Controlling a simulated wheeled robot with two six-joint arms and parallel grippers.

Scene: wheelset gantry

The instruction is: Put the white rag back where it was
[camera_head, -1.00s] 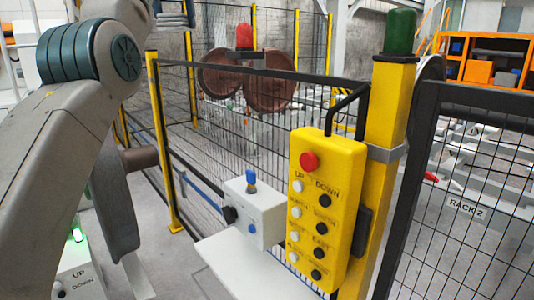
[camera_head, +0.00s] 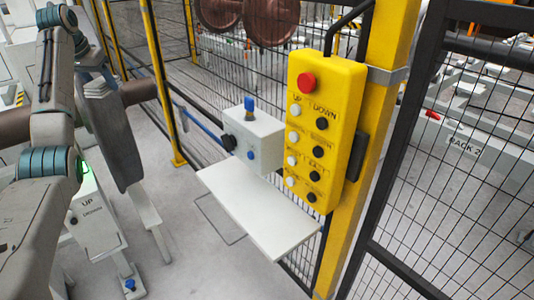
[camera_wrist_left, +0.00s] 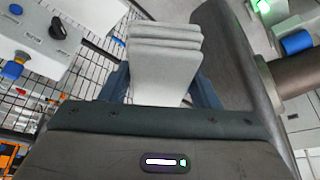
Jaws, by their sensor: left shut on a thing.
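The white rag (camera_wrist_left: 162,62) shows in the left wrist view as a folded stack of pale layers between the dark fingers of my left gripper (camera_wrist_left: 163,85). The gripper is shut on it. In the head view, my left gripper (camera_head: 92,75) is at the upper left, beside a tall dark grey plate. A white shelf (camera_head: 250,205) below the control boxes is bare. My right gripper is in neither view.
A white switch box (camera_head: 265,135) stands at the back of the shelf, with a yellow button pendant (camera_head: 322,130) beside it on a yellow post. The dark grey plate (camera_head: 118,130) is close to my left arm. Mesh fence (camera_head: 455,190) closes the right side.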

